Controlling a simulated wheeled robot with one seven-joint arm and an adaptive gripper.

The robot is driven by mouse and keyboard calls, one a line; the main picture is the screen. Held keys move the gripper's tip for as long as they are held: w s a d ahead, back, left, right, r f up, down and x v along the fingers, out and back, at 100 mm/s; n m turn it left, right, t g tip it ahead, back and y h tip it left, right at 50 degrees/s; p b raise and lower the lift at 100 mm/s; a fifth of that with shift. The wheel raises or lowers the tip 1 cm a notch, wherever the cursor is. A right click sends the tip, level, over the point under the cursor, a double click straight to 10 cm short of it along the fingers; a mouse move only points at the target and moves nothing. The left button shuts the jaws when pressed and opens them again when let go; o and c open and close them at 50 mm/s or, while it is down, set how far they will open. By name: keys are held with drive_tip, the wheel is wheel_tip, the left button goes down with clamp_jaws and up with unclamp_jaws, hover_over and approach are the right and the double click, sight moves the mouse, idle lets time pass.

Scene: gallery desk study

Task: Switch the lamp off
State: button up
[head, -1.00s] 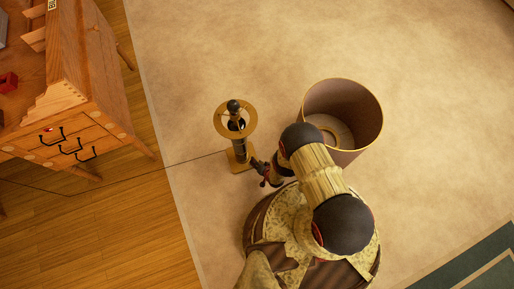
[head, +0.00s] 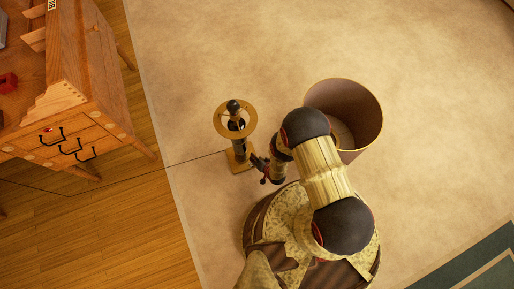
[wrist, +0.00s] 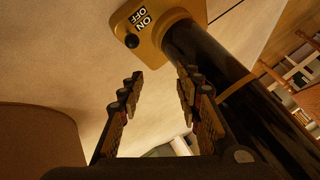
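The lamp (head: 238,147) stands on the carpet, with a dark pole, a brass ring near its top and a square brass base (head: 240,163). In the wrist view the base (wrist: 168,20) bears an ON/OFF label (wrist: 142,17) and a small black knob (wrist: 132,41) beside it. The dark pole (wrist: 215,65) slants down past the right finger. My gripper (wrist: 159,78) is open and empty, its fingertips pointing toward the base, short of the knob. In the head view my gripper (head: 258,164) is low, just right of the base. I cannot tell whether the lamp is lit.
A large round open-topped bin (head: 358,100) stands right of the lamp, close to my arm. A wooden desk (head: 85,80) with drawers is at the left. A thin cord (head: 195,158) runs from the lamp base leftward. Carpet (head: 220,45) behind the lamp is clear.

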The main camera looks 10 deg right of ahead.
drive_tip(key=shift+r, duration=1.5)
